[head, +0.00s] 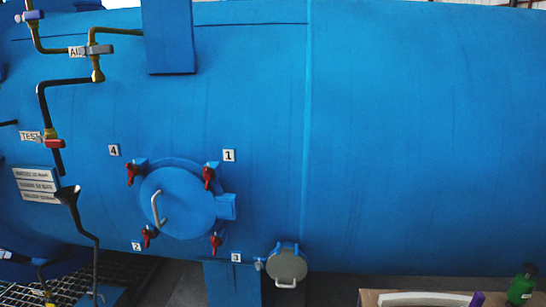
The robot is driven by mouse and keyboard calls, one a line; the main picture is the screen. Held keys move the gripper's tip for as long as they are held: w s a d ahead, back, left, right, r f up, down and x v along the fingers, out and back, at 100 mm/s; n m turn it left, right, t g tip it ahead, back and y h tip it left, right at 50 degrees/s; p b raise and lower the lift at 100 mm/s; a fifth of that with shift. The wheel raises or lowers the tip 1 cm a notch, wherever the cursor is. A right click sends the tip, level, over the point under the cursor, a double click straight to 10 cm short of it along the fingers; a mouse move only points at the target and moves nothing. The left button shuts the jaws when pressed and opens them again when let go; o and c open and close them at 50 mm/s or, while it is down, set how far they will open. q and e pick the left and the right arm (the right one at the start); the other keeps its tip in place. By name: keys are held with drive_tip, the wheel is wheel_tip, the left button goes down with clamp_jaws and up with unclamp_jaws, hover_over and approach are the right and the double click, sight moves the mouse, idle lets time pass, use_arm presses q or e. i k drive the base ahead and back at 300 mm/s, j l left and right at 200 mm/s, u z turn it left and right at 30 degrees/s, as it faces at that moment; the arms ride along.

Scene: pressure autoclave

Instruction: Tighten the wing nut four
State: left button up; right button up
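Wing nut four (130,173) is a small red wing nut at the upper left rim of the round blue hatch (180,205), beside the label "4" (114,150). Wing nut one (208,177) is at the upper right of the hatch, below the label "1". Wing nut two (147,236) is at the lower left and wing nut three (216,241) at the lower right. The hatch lies against the vessel and has a pale curved handle (158,209). I cannot tell how tight any nut is. Neither of my grippers shows in the head view.
The large blue autoclave vessel (410,130) fills most of the view. A smaller grey round cover (287,266) sits below right. A green bottle (522,286) is at the lower right corner.

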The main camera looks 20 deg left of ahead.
sight(132, 172)
drive_tip(key=u, duration=1.5)
